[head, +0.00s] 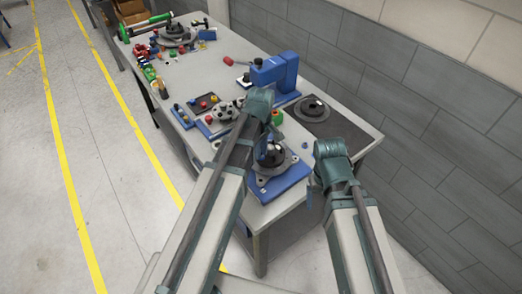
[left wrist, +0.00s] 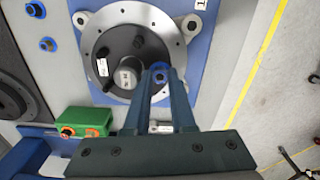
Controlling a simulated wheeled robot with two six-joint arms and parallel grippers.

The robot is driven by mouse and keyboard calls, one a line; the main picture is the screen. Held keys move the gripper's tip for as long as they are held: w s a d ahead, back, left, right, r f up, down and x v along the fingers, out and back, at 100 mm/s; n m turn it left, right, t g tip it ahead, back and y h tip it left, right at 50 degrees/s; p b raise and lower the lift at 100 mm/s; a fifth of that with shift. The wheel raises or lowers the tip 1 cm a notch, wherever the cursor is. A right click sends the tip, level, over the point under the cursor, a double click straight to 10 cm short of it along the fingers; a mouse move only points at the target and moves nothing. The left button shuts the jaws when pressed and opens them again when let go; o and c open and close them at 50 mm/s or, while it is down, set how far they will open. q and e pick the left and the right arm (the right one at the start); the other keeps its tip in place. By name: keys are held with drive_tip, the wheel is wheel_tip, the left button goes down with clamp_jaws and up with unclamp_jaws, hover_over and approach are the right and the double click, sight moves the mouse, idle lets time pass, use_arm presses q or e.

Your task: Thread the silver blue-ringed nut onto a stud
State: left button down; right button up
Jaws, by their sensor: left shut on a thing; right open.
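My left gripper (left wrist: 160,78) is shut on the blue-ringed nut (left wrist: 160,71), whose blue ring shows between the fingertips. The nut is over the lower right part of a round grey flange with a black hub (left wrist: 125,42). Dark studs stand on the hub; I cannot tell whether the nut touches one. In the head view my left gripper (head: 268,150) is above the flange on the blue base plate (head: 284,182), and the nut is hidden there. My right gripper (head: 313,190) is open and empty, to the right of the blue plate.
Two more blue-ringed pieces (left wrist: 48,44) lie left of the flange in the left wrist view. A green box (left wrist: 85,121) is below them. A blue press (head: 275,75) and a dark mat with a round part (head: 312,107) stand further back. The table's far end is cluttered.

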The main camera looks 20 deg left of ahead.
use_arm(q)
drive_tip(key=shift+m, duration=1.8)
drive_tip(key=shift+f, duration=0.1)
drive_tip(key=shift+m, duration=1.7)
drive_tip(key=shift+m, duration=1.7)
